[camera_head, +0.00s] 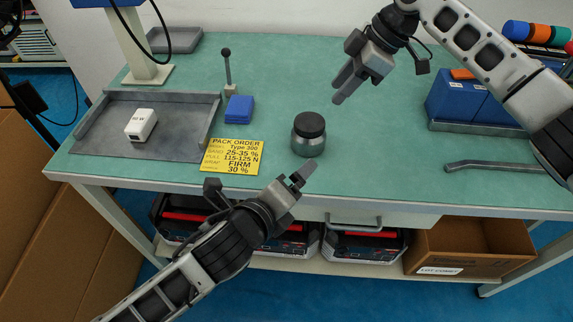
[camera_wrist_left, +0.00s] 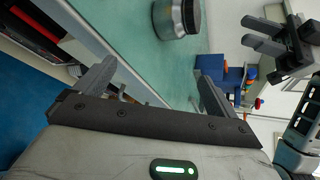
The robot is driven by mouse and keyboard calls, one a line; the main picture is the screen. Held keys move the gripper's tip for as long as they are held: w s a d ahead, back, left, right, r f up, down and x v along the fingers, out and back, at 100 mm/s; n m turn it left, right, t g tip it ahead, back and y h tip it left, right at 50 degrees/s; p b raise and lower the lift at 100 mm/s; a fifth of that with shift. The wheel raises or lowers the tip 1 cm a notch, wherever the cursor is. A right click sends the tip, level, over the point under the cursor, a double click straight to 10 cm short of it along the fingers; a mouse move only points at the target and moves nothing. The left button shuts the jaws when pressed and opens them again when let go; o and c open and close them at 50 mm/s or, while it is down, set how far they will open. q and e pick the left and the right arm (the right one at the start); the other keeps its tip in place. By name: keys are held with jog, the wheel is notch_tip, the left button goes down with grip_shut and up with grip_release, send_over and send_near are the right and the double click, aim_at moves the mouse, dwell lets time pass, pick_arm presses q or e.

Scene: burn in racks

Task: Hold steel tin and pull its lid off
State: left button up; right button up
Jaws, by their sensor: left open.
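The steel tin (camera_head: 307,146) stands upright on the green bench top near its front edge, with its black lid (camera_head: 309,125) on. In the left wrist view, part of the tin (camera_wrist_left: 172,20) shows at the top, cut off by the frame. My left gripper (camera_head: 298,178) is just in front of the tin, low at the bench edge, apart from it. In the left wrist view its fingers (camera_wrist_left: 156,76) are wide apart and empty. My right gripper (camera_head: 343,86) is above and behind the tin to the right, its fingers apart and empty; it also shows in the left wrist view (camera_wrist_left: 262,35).
A grey tray (camera_head: 95,140) holds a white box (camera_head: 141,124). Blue bins (camera_head: 457,100) and a grey bar (camera_head: 505,166) are right.

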aim_at(309, 138)
pick_arm(q)
jog(key=w+m, duration=0.1)
jog(key=m, duration=0.2)
jog(key=w+r+m, duration=0.1)
jog(key=m, duration=0.3)
jog(key=w+r+m+t+y, duration=0.1)
jog(key=m, duration=0.2)
jog(key=shift+a, duration=0.15)
jog(key=shift+w+f+m+y, duration=0.2)
jog(key=shift+m+y, duration=0.1)
jog(key=shift+m, duration=0.1)
jog(key=x, duration=1.5)
jog(key=shift+w+d, duration=0.2)
jog(key=c, duration=1.2)
jog(key=shift+o, duration=0.2)
